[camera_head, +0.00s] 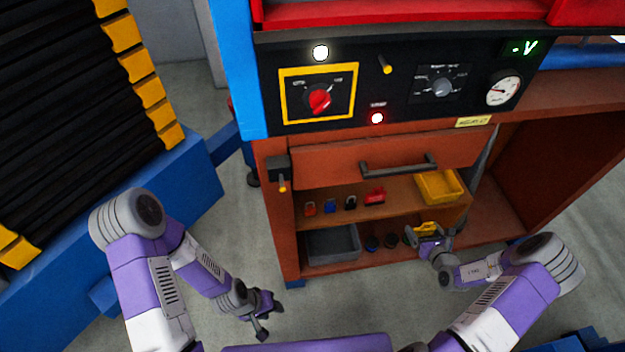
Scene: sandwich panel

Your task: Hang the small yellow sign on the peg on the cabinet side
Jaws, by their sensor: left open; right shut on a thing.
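My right gripper (430,239) is shut on a small yellow sign (427,227), in front of the open lower shelves. The gripper covers part of the sign, and its hole is too small to make out. A dark block with a yellow-tipped peg (282,184) sticks out at the cabinet's left front corner, beside the drawer. Nothing hangs on the peg. My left gripper (269,318) is open and empty, low over the floor, below and left of the cabinet.
The orange cabinet (280,230) has a drawer with a dark handle (398,167). Its shelves hold small padlocks (330,205), a yellow bin (438,186) and a grey bin (331,243). A control panel (400,85) is above.

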